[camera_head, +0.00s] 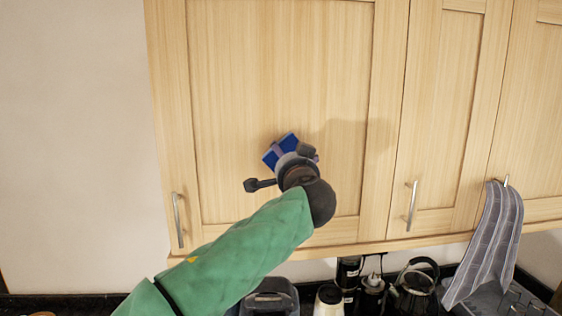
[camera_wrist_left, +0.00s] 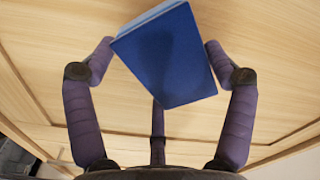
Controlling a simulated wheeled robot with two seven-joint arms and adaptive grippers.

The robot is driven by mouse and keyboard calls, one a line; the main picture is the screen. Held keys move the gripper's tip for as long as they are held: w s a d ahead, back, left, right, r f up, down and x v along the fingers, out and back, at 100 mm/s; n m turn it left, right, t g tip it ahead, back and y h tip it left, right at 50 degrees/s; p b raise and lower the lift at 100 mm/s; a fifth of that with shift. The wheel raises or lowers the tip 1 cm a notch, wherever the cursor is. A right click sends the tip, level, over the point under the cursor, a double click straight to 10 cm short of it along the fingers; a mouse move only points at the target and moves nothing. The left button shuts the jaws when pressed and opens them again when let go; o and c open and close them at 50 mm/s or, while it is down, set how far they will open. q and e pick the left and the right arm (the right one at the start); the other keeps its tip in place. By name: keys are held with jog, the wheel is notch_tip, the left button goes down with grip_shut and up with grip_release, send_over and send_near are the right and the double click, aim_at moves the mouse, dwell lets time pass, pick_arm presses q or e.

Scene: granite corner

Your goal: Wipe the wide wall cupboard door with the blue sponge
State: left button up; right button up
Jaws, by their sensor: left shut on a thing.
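The wide wall cupboard door (camera_head: 245,60) is pale wood with a raised frame and a metal handle at its lower left. My left gripper (camera_head: 285,152) is up at the door's middle panel, shut on the blue sponge (camera_head: 272,157). I cannot tell for certain whether the sponge touches the panel. My right gripper is not in view.
Narrower cupboard doors (camera_head: 448,100) stand to the right. A grey striped towel (camera_head: 490,245) hangs from a handle there. Below, the dark counter holds a glass kettle (camera_head: 417,285), a white canister (camera_head: 328,302) and other items. Bare wall (camera_head: 75,130) lies to the left.

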aim_at(272, 160)
pick_arm(q)
jog(key=shift+w+d, duration=0.15)
jog(key=shift+d, duration=0.35)
jog(key=shift+a, duration=0.1)
jog(key=shift+s+a+b, duration=0.25)
jog(key=shift+a+b, duration=0.6)
jog(key=shift+a, duration=0.35)
jog(key=shift+s+a+b, duration=0.25)
jog(key=shift+a+b, duration=0.55)
jog(key=shift+a, duration=0.35)
jog(key=shift+s+a+b, duration=0.25)
jog(key=shift+a+b, duration=0.25)
jog(key=shift+a, duration=0.8)
jog(key=shift+s+a+b, duration=0.25)
jog(key=shift+a+b, duration=0.25)
jog(key=shift+a, duration=0.75)
